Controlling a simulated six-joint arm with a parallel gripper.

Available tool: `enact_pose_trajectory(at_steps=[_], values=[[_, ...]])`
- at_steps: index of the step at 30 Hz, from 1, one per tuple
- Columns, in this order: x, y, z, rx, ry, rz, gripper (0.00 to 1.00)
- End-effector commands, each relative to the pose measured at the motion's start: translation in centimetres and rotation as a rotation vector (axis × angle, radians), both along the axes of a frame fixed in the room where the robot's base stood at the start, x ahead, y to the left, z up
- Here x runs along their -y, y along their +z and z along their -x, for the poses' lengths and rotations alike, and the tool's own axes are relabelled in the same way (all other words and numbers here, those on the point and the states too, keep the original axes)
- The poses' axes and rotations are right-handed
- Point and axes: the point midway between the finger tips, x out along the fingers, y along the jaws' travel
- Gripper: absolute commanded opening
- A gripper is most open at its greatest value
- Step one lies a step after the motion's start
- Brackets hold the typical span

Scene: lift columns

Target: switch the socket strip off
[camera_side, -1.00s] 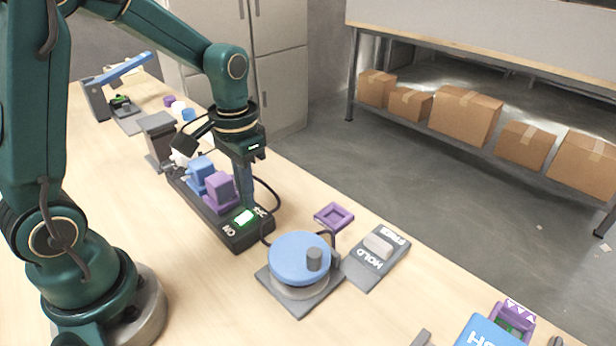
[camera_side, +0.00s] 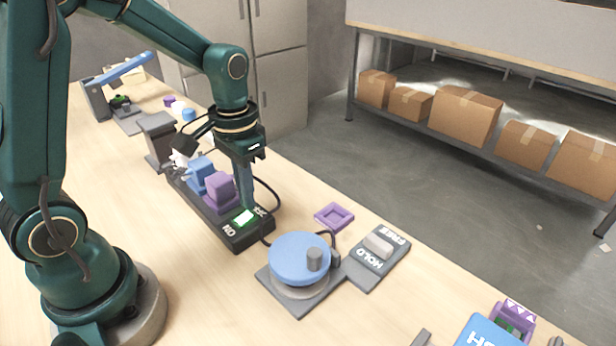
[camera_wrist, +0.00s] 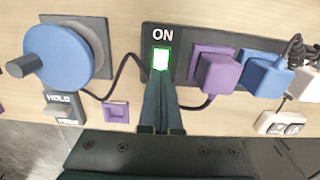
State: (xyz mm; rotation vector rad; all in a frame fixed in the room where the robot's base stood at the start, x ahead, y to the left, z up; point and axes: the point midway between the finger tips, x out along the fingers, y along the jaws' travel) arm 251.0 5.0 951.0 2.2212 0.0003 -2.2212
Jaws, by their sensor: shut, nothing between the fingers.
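The black socket strip (camera_side: 236,238) lies on the bench with a blue plug (camera_side: 200,176), a purple plug (camera_side: 219,189) and a white plug beyond them. Its rocker switch (camera_side: 244,218) glows green between the ON and OFF labels. In the wrist view the lit switch (camera_wrist: 161,59) shows just under ON, and the OFF label is hidden behind the fingers. My gripper (camera_side: 247,204) points down and is shut and empty, with its tips at the OFF-side edge of the switch. In the wrist view the gripper tips (camera_wrist: 158,80) reach the switch's lower edge; I cannot tell whether they touch.
A blue turntable with a grey knob (camera_side: 299,258) stands in front of the strip, beside a HOLD/FREE switch (camera_side: 378,246) and a purple square frame (camera_side: 334,216). A black cable curves along the strip's far side. A grey post (camera_side: 157,140) stands behind.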

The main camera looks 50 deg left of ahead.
Motion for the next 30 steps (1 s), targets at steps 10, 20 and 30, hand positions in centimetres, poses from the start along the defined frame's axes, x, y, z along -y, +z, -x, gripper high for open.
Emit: enact_pose_trajectory(at_steps=[10,20,30], values=[[0.0,-0.4,0.0,-0.001,0.000,0.000,0.00],[0.0,-0.9,0.0,-0.001,0.000,0.000,0.00],[0.0,-1.3,0.0,-0.001,0.000,0.000,0.00]])
